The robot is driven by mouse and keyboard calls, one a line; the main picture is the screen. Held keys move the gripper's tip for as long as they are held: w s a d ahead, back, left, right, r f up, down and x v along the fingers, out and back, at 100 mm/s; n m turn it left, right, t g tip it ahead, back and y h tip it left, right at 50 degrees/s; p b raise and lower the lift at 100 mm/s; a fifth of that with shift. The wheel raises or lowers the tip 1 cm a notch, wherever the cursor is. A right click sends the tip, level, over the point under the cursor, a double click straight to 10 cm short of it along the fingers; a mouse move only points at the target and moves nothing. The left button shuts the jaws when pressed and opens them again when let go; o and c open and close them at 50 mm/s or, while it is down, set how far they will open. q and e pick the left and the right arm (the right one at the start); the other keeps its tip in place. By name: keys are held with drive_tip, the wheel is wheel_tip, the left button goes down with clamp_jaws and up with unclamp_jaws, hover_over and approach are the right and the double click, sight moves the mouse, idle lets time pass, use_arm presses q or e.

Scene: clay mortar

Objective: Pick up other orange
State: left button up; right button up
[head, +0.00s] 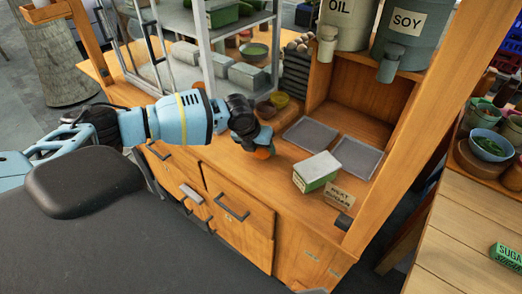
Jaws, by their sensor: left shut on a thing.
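A small orange (263,154) shows at the tip of my left gripper (259,143), over the wooden counter near its front edge. The left gripper is shut on it, and the gripper covers most of it. I cannot tell whether the orange touches the counter. No second orange can be made out clearly. My right gripper is not in view.
Two grey trays (311,134) (357,157) lie right of the gripper. A green and white box (317,170) stands in front of them beside a small sign (340,193). Small bowls (266,109) sit behind the gripper. A wooden post (418,120) rises at the right.

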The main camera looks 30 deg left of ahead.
use_arm(q)
wheel_tip(320, 180, up, 2)
drive_tip(key=shift+s+a+r, duration=0.1)
drive_tip(key=shift+r, duration=0.15)
drive_tip(key=s+a, duration=0.3)
drive_tip(key=s, duration=0.4)
drive_tip(key=s+a+r, duration=0.1)
drive_tip(key=s+a, duration=0.2)
drive_tip(key=s, duration=0.4)
drive_tip(key=shift+s+r, duration=0.15)
drive_tip(key=shift+s, duration=0.1)
drive_tip(key=shift+w+a, duration=0.1)
